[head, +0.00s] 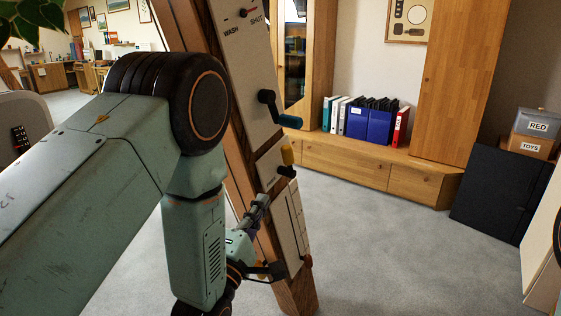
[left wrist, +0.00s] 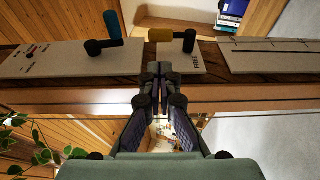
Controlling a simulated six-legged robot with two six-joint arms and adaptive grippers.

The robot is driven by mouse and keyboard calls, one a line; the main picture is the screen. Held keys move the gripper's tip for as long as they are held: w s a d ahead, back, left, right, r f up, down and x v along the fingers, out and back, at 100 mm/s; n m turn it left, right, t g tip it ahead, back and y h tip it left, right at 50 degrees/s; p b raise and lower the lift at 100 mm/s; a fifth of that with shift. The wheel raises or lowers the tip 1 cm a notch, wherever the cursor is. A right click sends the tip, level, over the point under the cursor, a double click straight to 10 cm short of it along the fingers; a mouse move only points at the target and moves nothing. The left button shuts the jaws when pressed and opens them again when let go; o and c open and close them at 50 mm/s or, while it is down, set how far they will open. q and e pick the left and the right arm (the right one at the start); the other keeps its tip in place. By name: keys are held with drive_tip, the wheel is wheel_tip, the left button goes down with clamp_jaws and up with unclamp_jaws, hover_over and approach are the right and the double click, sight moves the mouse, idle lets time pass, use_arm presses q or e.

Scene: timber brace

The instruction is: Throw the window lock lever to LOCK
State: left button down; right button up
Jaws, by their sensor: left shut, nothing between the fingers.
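The lever with a yellow grip (head: 287,155) and black hub sits on a small pale plate on the leaning timber brace (head: 238,150). In the left wrist view the yellow grip (left wrist: 160,35) points left from its hub, and small lettering that looks like FREE stands beside the hub. My left gripper (head: 263,201) is below the lever in the head view, beside the brace. In the left wrist view my left gripper (left wrist: 159,70) is shut and empty, its tips in front of the plate's near edge, below the yellow grip. Contact with the lever does not show. My right gripper is not in view.
A crank with a blue grip (head: 289,121) is just above the lever, on a panel (head: 245,45) marked WASH and SHUT. A lower pale panel (head: 291,225) is below. A cabinet (head: 372,172) with binders stands behind.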

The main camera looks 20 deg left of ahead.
sight(290, 151)
use_arm(q)
drive_tip(key=x, duration=1.2)
drive_tip(key=shift+w, duration=0.2)
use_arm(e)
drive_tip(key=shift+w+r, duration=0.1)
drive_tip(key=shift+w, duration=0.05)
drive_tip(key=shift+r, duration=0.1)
use_arm(q)
drive_tip(key=shift+w+r+g+p, duration=0.1)
drive_tip(key=shift+r+g+p, duration=0.25)
drive_tip(key=shift+p, duration=0.4)
drive_tip(key=g+p, duration=0.1)
drive_tip(key=p, duration=0.1)
drive_tip(key=w+r+g+p, duration=0.1)
drive_tip(key=p, duration=0.2)
drive_tip(key=r+m+g+p, duration=0.1)
drive_tip(key=p, duration=0.2)
drive_tip(key=shift+w+d+g, duration=0.35)
drive_tip(key=shift+w+d, duration=0.05)
drive_tip(key=shift+w+d+m+g+p, duration=0.1)
drive_tip(key=shift+w+m+g+p, duration=0.25)
drive_tip(key=shift+g+p, duration=0.45)
drive_tip(key=shift+w+d+p, duration=0.1)
drive_tip(key=shift+w+p, duration=0.1)
drive_tip(key=shift+p, duration=0.15)
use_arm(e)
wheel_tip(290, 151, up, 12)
